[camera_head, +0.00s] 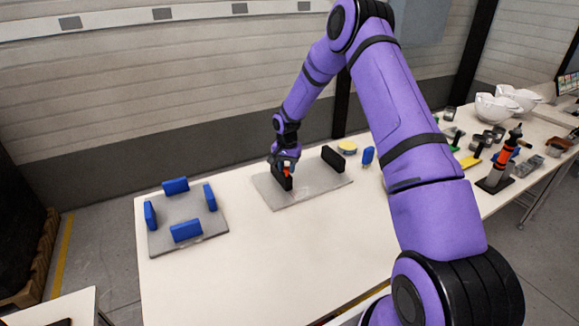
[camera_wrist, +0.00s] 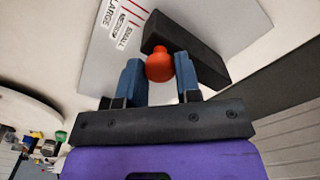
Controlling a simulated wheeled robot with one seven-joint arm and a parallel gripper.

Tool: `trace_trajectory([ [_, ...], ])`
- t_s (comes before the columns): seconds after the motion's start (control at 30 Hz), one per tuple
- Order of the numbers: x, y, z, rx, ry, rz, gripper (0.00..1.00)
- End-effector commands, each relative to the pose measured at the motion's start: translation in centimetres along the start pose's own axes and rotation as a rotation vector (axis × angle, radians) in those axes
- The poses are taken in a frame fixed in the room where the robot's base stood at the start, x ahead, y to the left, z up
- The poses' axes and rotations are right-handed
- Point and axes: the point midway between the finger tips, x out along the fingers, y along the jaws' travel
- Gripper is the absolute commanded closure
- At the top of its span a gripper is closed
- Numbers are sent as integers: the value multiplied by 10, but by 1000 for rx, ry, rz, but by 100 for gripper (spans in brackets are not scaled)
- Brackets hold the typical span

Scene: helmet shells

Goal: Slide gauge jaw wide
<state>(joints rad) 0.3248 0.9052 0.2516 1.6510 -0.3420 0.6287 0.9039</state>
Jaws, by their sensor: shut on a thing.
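The gauge is a grey plate (camera_head: 318,187) on the white table, with a black jaw (camera_head: 281,177) at its left and another black block (camera_head: 333,158) at its right. My gripper (camera_head: 288,165) is over the left jaw, pointing down. In the wrist view, my gripper's two blue fingers (camera_wrist: 160,75) are shut on an orange-red knob (camera_wrist: 160,65) beside the black jaw (camera_wrist: 190,50). The plate shows there too, with the printed words LARGE, MEDIUM and SMALL (camera_wrist: 124,38). The far side of the knob is hidden.
A second grey plate (camera_head: 187,222) with several blue blocks stands at the left. A yellow round item (camera_head: 347,146) and a blue item (camera_head: 368,156) lie right of the gauge. Tools and white helmet shells (camera_head: 497,108) crowd the far right. The front table is clear.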

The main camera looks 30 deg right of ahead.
Motion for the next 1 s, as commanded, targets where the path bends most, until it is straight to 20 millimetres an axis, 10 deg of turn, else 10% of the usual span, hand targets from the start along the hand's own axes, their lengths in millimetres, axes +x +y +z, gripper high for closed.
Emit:
trace_trajectory([
  [0.67, 0, -35, 35, -4, -2, -4, 100],
  [0.7, 0, -36, 35, -5, -3, -4, 64],
  [0.8, 0, -35, 35, -4, -2, -4, 44],
  [1.0, 0, -34, 34, -3, -2, -2, 44],
])
